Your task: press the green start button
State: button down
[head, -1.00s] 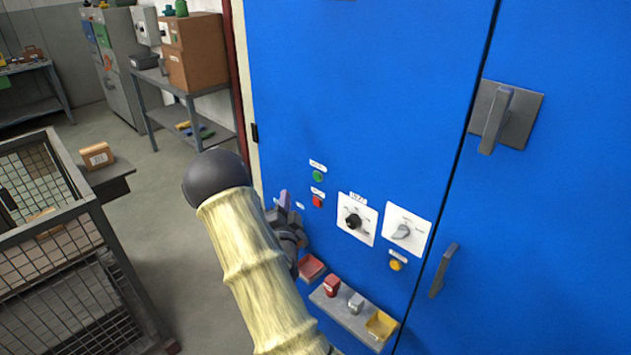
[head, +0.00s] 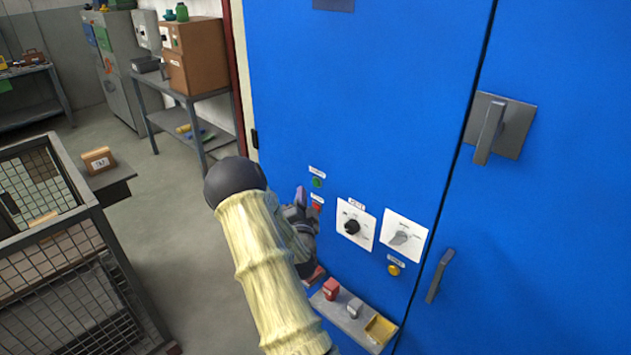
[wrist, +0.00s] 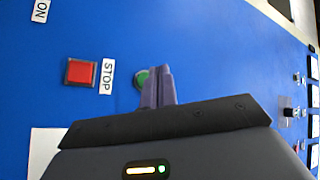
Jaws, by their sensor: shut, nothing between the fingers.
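The green start button (head: 317,183) is a small round button on the blue cabinet door, under a white label. A square red button (head: 317,206) is just below it. In the wrist view the green button (wrist: 141,79) is partly hidden behind my fingertips, and the red button (wrist: 80,72) lies to the left beside a STOP label. My gripper (head: 301,196) is shut and empty, close to the panel just left of the buttons in the head view. It also shows in the wrist view (wrist: 160,72). I cannot tell whether the fingertips touch the green button.
A black selector knob (head: 352,227) and a grey one (head: 399,238) sit on white plates to the right, with a yellow button (head: 393,270) below. A small ledge (head: 345,317) holds several small items beneath. A wire cage cart (head: 95,215) stands at the left.

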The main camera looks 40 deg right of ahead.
aim_at(312, 180)
jog(key=shift+w+d+b, duration=0.15)
jog(key=shift+d+b, duration=0.25)
jog(key=shift+d, duration=0.95)
dwell(1.0)
jog(key=shift+d+b, duration=0.4)
jog(key=shift+d+b, duration=0.3)
jog(key=shift+d, duration=0.15)
dwell(0.6)
jog(key=shift+a, duration=0.1)
jog(key=shift+a+b, duration=0.4)
jog(key=shift+a, duration=0.4)
jog(key=shift+a, duration=0.1)
jog(key=a+b, duration=0.1)
jog(key=a, duration=0.1)
jog(key=a+b, duration=0.1)
jog(key=a, duration=0.1)
jog(key=shift+s+a, duration=0.2)
jog(key=shift+a, duration=0.15)
